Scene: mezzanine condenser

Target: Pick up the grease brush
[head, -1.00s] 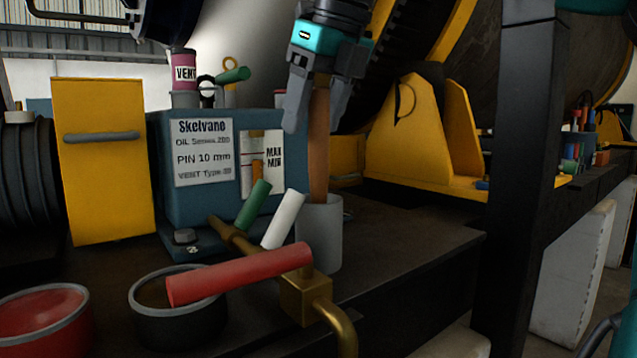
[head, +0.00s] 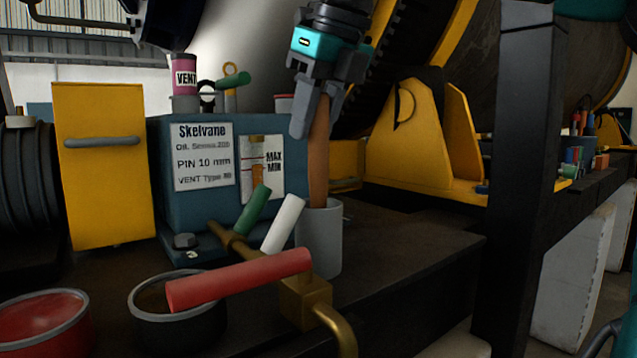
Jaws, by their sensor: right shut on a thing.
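The grease brush shows as a brown wooden handle (head: 318,165) standing nearly upright in a grey cup (head: 321,238). Its lower end is hidden inside the cup. My right gripper (head: 315,115) comes down from above and is shut on the upper part of the handle. My left gripper is not in view.
A blue oil box (head: 190,210) with labels stands left of the cup. A brass valve (head: 305,300) with red, white and green handles is in front. Two round tins, one with red contents (head: 40,325), sit front left. A black post (head: 515,170) stands right.

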